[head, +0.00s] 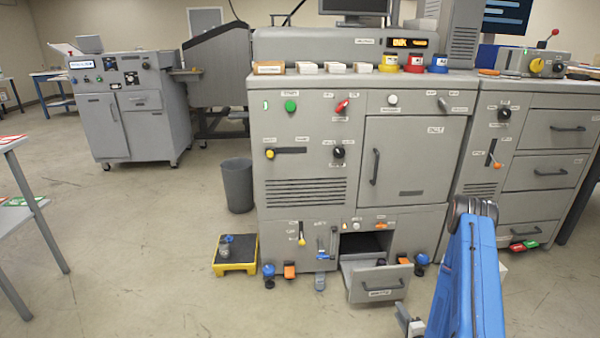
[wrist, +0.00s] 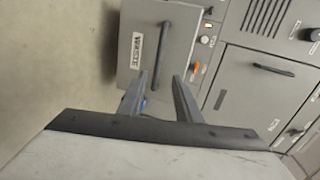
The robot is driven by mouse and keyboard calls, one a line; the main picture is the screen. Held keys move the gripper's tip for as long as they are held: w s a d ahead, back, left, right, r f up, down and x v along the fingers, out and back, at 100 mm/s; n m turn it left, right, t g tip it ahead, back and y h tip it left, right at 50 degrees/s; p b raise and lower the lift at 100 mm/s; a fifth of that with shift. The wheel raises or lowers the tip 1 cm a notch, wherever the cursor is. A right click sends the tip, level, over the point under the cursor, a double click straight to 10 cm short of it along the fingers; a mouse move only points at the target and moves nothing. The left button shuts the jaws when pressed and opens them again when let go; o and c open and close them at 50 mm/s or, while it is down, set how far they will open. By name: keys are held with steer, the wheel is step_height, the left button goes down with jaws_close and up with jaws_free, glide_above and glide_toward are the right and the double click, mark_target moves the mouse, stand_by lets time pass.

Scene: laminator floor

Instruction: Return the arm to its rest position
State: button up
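My blue arm (head: 472,275) stands at the lower right of the head view, in front of the grey machine. Part of my gripper (head: 408,322) shows at the bottom edge, just below the drawer. In the wrist view my gripper (wrist: 160,78) has its two dark fingers apart with nothing held between them. The pulled-out lower drawer (head: 378,282) of the machine is in front of it. The drawer's front (wrist: 133,45) and dark handle (wrist: 162,52) show beyond the fingertips; I cannot tell how close they are.
The grey machine (head: 412,165) fills the middle, with knobs, levers and a closed door. A table (head: 20,212) is at the far left. The floor between is clear.

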steer(key=w+a+r+n+g, duration=0.1)
steer(key=w+r+n+g, duration=0.2)
steer(key=r, duration=0.5)
steer(key=w+r+n, duration=0.4)
steer(key=r, duration=0.4)
steer(key=s+a+r+n+g+h, duration=0.1)
steer(key=s+a+r+n, duration=0.1)
steer(key=r, duration=0.6)
steer(key=s+a+r+n+g, duration=0.2)
steer(key=r, duration=0.6)
steer(key=s+a+r+n+g, duration=0.1)
steer(key=s+a+r, duration=0.2)
steer(key=s+r, duration=0.35)
steer(key=s+a+r+n+g, duration=0.1)
steer(key=s+a+r+n, duration=0.15)
steer(key=s+r, duration=0.45)
steer(key=s+a+r+n+g, duration=0.1)
steer(key=s+a+r, duration=0.1)
steer(key=s, duration=0.9)
steer(key=s+a+r+n+g, duration=0.1)
steer(key=s+a+r+n, duration=0.1)
steer(key=s, duration=1)
steer(key=shift+s+a+r+g+y, duration=0.2)
steer(key=shift+a+r+g+y, duration=0.25)
steer(key=shift+a, duration=0.7)
steer(key=shift+w+r, duration=0.1)
